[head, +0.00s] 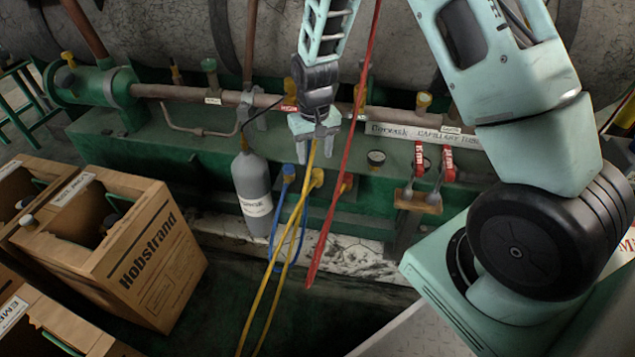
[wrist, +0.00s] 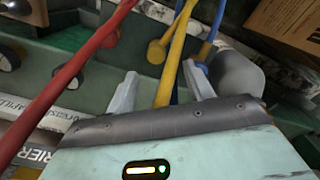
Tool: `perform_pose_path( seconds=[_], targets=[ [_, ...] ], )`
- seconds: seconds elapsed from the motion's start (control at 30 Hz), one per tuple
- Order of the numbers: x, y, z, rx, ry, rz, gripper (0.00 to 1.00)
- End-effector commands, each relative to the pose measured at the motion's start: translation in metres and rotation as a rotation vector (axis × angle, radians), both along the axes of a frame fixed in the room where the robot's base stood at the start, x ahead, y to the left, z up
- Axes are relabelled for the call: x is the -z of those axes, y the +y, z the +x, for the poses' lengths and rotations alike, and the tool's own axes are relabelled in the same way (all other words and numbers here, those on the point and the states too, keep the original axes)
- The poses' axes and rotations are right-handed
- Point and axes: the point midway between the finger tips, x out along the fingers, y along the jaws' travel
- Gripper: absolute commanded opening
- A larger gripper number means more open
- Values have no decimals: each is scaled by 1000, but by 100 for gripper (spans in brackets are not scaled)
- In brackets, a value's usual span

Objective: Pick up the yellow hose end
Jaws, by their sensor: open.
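My gripper (head: 314,152) points down in front of the green machine, open, with its two fingers apart. A yellow hose (head: 274,270) runs up from the floor to the space between the fingers. In the wrist view, the yellow hose (wrist: 173,62) passes between the spread fingers of my gripper (wrist: 160,88); I cannot tell whether it touches either. Its upper tip is hidden at the gripper. A yellow fitting (head: 317,178) sits just below the fingers, close to the hose; it also shows in the wrist view (wrist: 156,52).
A red hose (head: 340,170) hangs diagonally just right of my gripper. A blue fitting (head: 289,172) with blue hoses and a grey cylinder (head: 252,185) stand to the left. Red-handled valves (head: 419,160) are to the right. Cardboard boxes (head: 150,255) fill the lower left.

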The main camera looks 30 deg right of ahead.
Motion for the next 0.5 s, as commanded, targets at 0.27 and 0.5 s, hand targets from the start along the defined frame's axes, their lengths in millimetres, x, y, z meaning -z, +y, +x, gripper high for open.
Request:
perform_pose_path(
  seconds=[0.27, 0.5],
  targets=[
    [23, 0, 0, 0, -1, 0, 52],
    [52, -4, -4, 0, 2, 0, 52]
  ],
)
